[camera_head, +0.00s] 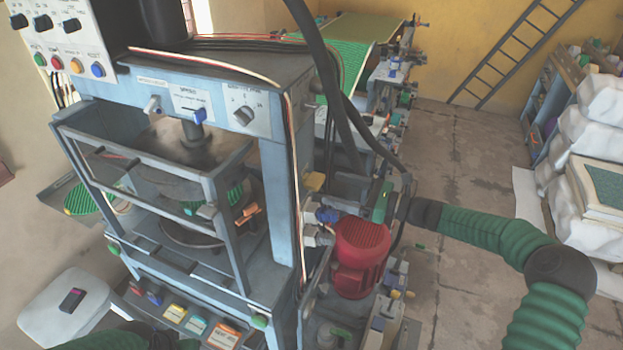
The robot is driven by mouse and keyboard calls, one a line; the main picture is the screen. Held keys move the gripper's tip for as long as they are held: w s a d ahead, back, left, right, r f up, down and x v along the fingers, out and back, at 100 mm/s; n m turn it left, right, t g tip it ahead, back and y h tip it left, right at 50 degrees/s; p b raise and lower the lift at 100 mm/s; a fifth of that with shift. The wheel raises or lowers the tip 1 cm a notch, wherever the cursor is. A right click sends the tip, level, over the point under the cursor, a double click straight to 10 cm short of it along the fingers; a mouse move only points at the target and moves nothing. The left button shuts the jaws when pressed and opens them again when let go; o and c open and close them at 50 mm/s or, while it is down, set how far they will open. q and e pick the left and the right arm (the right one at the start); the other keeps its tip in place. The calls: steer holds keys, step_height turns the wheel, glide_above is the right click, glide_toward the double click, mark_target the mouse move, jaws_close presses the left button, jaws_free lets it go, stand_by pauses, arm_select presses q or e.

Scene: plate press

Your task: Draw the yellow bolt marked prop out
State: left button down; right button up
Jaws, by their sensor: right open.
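A small yellow block (314,181), likely the bolt, sits on the right side of the blue-grey press frame (281,180); any marking on it is too small to read. My right arm comes in from the right in a green sleeve. My right gripper (390,200) is open, to the right of the yellow block and apart from it, behind the red motor. Its fingers are small and hard to separate from the dark machine parts. Only a bit of my left arm shows at the bottom edge; its gripper is not in view.
A red motor (361,250) juts from the press's right side, below the yellow block. Blue-and-grey fittings (322,216) and a hanging black hose (333,90) are close by. A guard frame (150,155) covers the press front. The floor (470,170) at right is clear.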

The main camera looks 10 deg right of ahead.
mark_target(323, 182)
steer(key=x, duration=0.5)
steer(key=shift+w+d+p, duration=0.15)
steer(key=shift+w+p, duration=0.2)
steer(key=shift+w, duration=0.1)
steer(key=shift+x, duration=0.9)
steer(key=shift+s, duration=0.3)
steer(key=c, duration=0.5)
steer(key=shift+d, duration=0.15)
steer(key=c, duration=0.7)
steer(key=shift+f, duration=0.1)
jaws_close()
